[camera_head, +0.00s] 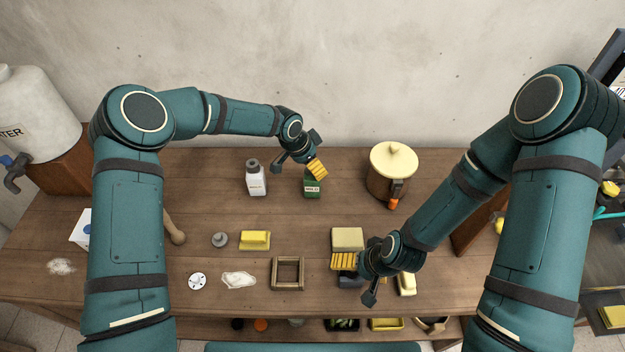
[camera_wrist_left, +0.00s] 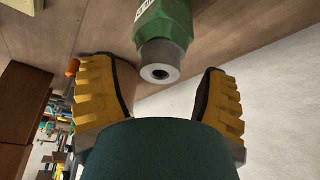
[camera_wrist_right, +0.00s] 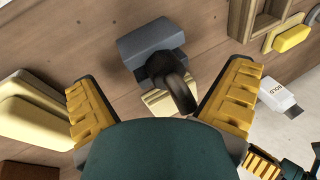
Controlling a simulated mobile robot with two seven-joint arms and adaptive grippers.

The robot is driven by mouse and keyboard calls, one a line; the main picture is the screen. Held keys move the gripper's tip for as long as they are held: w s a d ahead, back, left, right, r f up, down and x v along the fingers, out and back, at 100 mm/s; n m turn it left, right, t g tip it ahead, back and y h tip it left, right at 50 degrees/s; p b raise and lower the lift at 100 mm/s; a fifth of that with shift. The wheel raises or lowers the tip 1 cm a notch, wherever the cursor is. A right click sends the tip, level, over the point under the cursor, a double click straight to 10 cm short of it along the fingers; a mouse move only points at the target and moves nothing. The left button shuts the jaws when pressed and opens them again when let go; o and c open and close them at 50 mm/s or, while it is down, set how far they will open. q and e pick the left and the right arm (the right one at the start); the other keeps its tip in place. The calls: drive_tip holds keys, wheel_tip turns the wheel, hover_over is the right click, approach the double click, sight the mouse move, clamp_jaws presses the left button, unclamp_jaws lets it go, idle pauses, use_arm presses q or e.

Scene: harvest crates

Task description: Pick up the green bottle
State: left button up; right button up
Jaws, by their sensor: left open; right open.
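The green bottle (camera_head: 312,186) stands upright near the back middle of the table, its top partly hidden by my left gripper (camera_head: 315,158). In the left wrist view the bottle (camera_wrist_left: 168,22) points its grey cap at the camera, just beyond and between the yellow fingertips of my left gripper (camera_wrist_left: 160,95). The jaws are open and hold nothing. My right gripper (camera_head: 352,272) is over the front right of the table, open and empty. In the right wrist view a dark grey block with a curved handle (camera_wrist_right: 152,40) lies between the fingers of my right gripper (camera_wrist_right: 162,105).
A white bottle (camera_head: 256,179) stands left of the green one. A brown pot with a cream lid (camera_head: 388,184) stands to its right. A yellow block (camera_head: 255,240), a wooden frame (camera_head: 275,274) and a cream block (camera_head: 347,238) lie nearer the front. The wall is close behind.

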use_arm(q)
drive_tip(key=shift+w+d+f, duration=0.15)
drive_tip(key=shift+d+f, duration=0.05)
drive_tip(key=shift+f, duration=0.35)
clamp_jaws()
